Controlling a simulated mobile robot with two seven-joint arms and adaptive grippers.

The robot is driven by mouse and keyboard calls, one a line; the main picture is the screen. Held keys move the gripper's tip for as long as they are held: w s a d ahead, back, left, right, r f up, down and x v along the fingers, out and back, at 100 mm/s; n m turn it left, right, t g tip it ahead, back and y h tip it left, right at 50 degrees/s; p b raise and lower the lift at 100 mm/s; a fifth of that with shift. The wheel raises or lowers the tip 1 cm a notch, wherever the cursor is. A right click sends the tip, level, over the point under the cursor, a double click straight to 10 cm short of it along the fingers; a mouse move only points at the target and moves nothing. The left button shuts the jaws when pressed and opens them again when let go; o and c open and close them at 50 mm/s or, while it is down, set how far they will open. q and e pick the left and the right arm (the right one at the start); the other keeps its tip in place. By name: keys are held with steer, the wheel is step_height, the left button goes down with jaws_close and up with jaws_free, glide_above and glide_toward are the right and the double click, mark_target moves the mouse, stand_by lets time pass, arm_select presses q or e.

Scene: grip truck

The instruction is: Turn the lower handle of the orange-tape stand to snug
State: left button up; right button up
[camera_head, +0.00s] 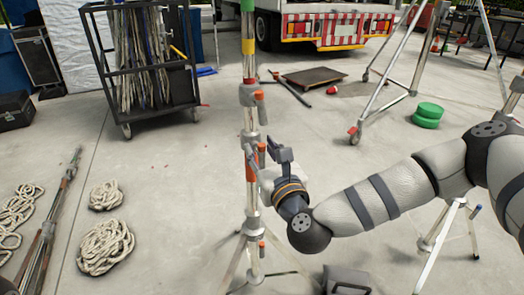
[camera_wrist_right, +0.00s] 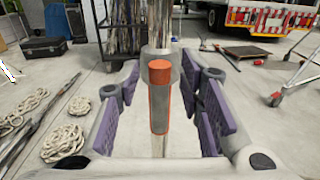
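The stand (camera_head: 252,120) is an upright silver pole left of centre in the head view, with green and yellow bands near the top and an orange-red band (camera_head: 251,172) lower down. Orange-tipped handles sit on its collars: an upper one (camera_head: 259,96), a middle one (camera_head: 261,148) and a low one (camera_head: 262,244). My right gripper (camera_head: 268,158) is at the middle handle's height. In the right wrist view the gripper (camera_wrist_right: 160,82) is open, its purple-padded fingers either side of an orange handle (camera_wrist_right: 160,100) that hangs down along the pole. I see no finger contact.
A wheeled rack (camera_head: 150,60) with hanging ropes stands behind left. Coiled ropes (camera_head: 105,246) and a folded stand (camera_head: 48,220) lie on the floor at left. Another wheeled stand (camera_head: 385,95) and green discs (camera_head: 428,114) are at right. A truck (camera_head: 340,25) is behind.

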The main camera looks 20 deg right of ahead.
jaws_close()
arm_select(q)
steer(key=shift+w, duration=0.1)
arm_select(e)
steer(key=shift+n, duration=0.4)
steer(key=n, duration=0.3)
steer(key=a+n+p, duration=0.1)
steer(key=n, duration=0.1)
steer(key=shift+f+n, duration=0.1)
steer(key=shift+n, duration=0.3)
arm_select(q)
steer(key=shift+t, duration=0.6)
steer(key=shift+w+r+p, duration=0.75)
steer(key=shift+w+r, duration=0.05)
steer(key=shift+r, duration=0.25)
steer(key=shift+w+r+p, duration=0.75)
steer(key=shift+w+r, duration=0.05)
steer(key=shift+r, duration=0.2)
arm_select(e)
steer(key=shift+a+f+n, duration=0.15)
steer(key=shift+f+n, duration=0.15)
steer(key=shift+n, duration=1.55)
steer(key=shift+a+f+n, duration=0.1)
steer(key=shift+f+n, duration=0.15)
steer(key=shift+n, duration=1.65)
steer(key=shift+a+f+n, duration=0.15)
steer(key=shift+f+n, duration=0.15)
steer(key=shift+n, duration=1.55)
steer(key=shift+f, duration=0.1)
jaws_free()
